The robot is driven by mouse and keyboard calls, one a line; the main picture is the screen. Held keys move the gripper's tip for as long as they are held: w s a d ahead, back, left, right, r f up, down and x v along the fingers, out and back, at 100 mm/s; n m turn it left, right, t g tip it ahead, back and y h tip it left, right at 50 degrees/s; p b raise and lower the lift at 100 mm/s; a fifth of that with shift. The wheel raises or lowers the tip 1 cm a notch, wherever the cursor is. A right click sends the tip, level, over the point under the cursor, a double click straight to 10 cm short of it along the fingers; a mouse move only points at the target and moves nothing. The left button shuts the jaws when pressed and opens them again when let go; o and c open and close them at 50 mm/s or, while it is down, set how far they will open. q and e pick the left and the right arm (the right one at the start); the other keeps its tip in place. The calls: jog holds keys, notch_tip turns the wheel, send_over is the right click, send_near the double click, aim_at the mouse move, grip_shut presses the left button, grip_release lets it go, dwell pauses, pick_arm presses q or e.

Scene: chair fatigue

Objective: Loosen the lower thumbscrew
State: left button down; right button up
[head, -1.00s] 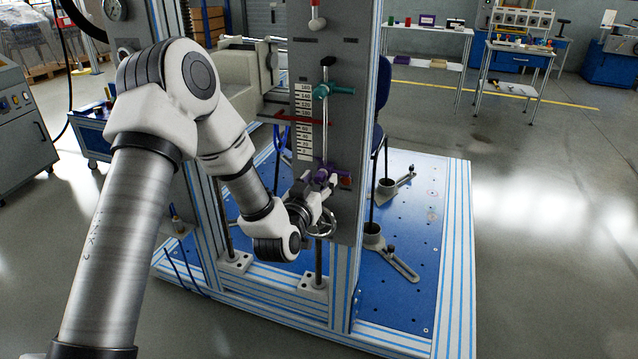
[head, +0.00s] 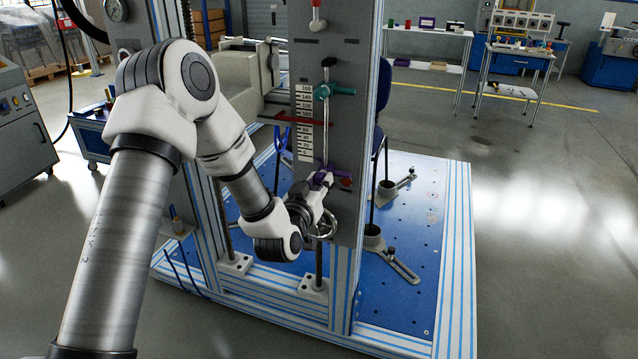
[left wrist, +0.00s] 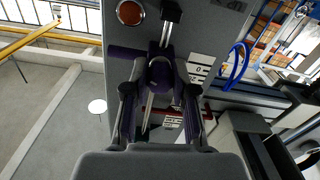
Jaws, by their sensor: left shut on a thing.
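The lower thumbscrew (head: 323,177) is purple and sits near the bottom of the slotted scale on the grey upright panel (head: 346,130). It also shows in the left wrist view, where its round purple hub (left wrist: 161,72) lies between the fingers. My left gripper (head: 318,188) is shut on this thumbscrew, one finger on each side; the fingers hide part of it. A teal thumbscrew (head: 335,91) sits higher on the same slot, clear of the gripper. My right gripper is not in view.
A red button (head: 346,183) is close to the right of the thumbscrew. A red pointer bar (head: 290,117) sticks out left of the scale. The blue base plate (head: 425,250) extends to the right.

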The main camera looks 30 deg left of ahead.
pick_arm(q)
jog(key=n+b, duration=0.2)
jog(key=n, duration=0.4)
jog(key=shift+f, duration=0.1)
jog(key=n+b, duration=0.2)
jog(key=n, duration=0.3)
jog(key=shift+b, duration=0.35)
jog(key=n+b, duration=0.3)
jog(key=n, duration=0.3)
jog(key=shift+n, duration=0.3)
jog(key=n+b, duration=0.1)
jog(key=n, duration=0.2)
jog(key=n+b, duration=0.1)
jog(key=n, duration=0.1)
jog(key=shift+r+b, duration=0.25)
jog(key=shift+b, duration=0.05)
jog(key=c, duration=0.9)
grip_release()
jog(key=shift+c, duration=0.2)
